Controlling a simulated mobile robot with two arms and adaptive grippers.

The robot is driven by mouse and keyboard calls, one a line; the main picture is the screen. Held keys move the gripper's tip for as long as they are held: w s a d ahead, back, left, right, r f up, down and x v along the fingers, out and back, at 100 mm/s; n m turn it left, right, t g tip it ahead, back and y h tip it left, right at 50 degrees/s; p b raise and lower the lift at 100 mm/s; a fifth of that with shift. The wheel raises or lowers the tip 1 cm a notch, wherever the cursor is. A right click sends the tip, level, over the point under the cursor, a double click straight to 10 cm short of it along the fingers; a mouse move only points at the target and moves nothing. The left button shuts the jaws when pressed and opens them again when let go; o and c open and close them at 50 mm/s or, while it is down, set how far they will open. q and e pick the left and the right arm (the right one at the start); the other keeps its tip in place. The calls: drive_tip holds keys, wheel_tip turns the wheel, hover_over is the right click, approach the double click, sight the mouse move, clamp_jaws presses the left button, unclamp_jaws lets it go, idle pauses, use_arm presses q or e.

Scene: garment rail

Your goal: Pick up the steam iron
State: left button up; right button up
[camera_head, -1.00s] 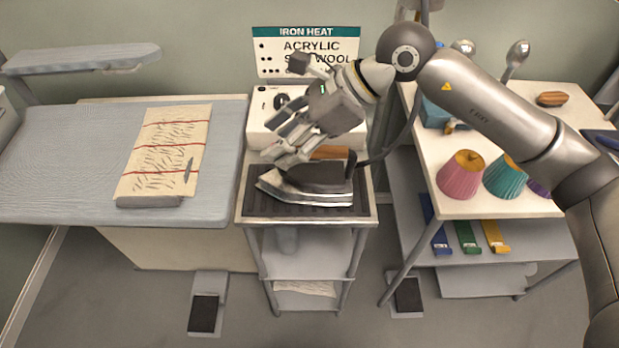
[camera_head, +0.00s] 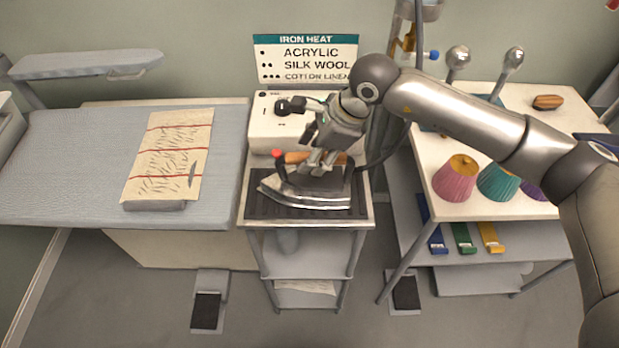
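The steam iron (camera_head: 312,197) rests on the dark ribbed pad (camera_head: 262,207) of the small stand in the middle. It has a silver sole, a dark body and a wooden handle (camera_head: 296,157), and its tip points left. A red knob shows near its front. My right gripper (camera_head: 321,168) points down at the handle, its fingers overlapping the handle's middle in the picture. The fingers partly hide the handle, so I cannot tell whether they are shut on it. My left gripper is not in view.
A white steam unit (camera_head: 266,128) stands behind the iron, with a dark hose running to the iron's right. An ironing board (camera_head: 60,165) with a cloth (camera_head: 165,160) is at left. A shelf table (camera_head: 432,150) with coloured cones stands at right.

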sight(309, 174)
drive_tip(key=shift+x, duration=1.35)
drive_tip(key=shift+a, duration=0.1)
clamp_jaws()
drive_tip(key=shift+w+r, duration=0.1)
drive_tip(key=shift+r, duration=0.15)
